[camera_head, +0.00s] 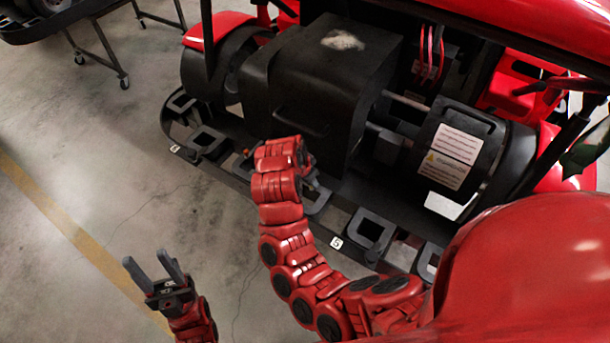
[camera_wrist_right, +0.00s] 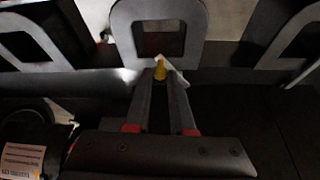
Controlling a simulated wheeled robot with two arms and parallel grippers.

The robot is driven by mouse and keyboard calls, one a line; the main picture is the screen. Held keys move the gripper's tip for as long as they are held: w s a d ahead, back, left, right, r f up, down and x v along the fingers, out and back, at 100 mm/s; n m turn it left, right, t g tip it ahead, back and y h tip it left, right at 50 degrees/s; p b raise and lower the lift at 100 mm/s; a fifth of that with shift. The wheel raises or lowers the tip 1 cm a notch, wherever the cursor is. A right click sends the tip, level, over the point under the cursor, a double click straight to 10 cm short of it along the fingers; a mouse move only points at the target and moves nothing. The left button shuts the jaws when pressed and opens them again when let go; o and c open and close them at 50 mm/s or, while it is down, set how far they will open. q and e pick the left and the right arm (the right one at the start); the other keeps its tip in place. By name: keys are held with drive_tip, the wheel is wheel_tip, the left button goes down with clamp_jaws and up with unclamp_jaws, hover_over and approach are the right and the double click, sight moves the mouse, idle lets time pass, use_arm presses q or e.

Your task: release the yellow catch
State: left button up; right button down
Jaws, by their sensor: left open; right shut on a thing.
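The yellow catch (camera_wrist_right: 160,69) shows in the right wrist view as a small yellow piece at the fingertips, just below a grey loop-shaped frame (camera_wrist_right: 201,30). My right gripper (camera_wrist_right: 160,82) is shut on it, with a finger on each side. In the head view my right arm reaches to the kart's edge, and its hand (camera_head: 283,160) hides the catch and the fingertips there. My left gripper (camera_head: 152,268) is open and empty above the bare floor, at the lower left, apart from the kart.
A red and black kart (camera_head: 330,75) fills the upper right, with several grey loop frames along its near edge and small white tags (camera_head: 336,243). A wheeled stand (camera_head: 103,55) is at the upper left. The concrete floor with a yellow line (camera_head: 70,235) is clear at left.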

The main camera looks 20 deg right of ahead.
drive_tip(key=shift+s+d+n, duration=0.25)
drive_tip(key=shift+d+n, duration=0.25)
drive_tip(key=shift+n, duration=0.4)
drive_tip(key=n, duration=0.1)
drive_tip(key=d+n+t+y, duration=0.1)
drive_tip(key=n, duration=0.1)
drive_tip(key=shift+d+f+y, duration=0.1)
drive_tip(key=shift+d+y, duration=0.2)
drive_tip(key=shift+d+n+t+y, duration=0.2)
drive_tip(key=shift+d+n, duration=0.1)
drive_tip(key=shift+n, duration=0.4)
drive_tip(key=shift+d+n+t+y, duration=0.1)
drive_tip(key=shift+d+n+y, duration=0.15)
drive_tip(key=shift+n, duration=0.45)
drive_tip(key=c, duration=0.8)
unclamp_jaws()
drive_tip(key=shift+w, duration=0.1)
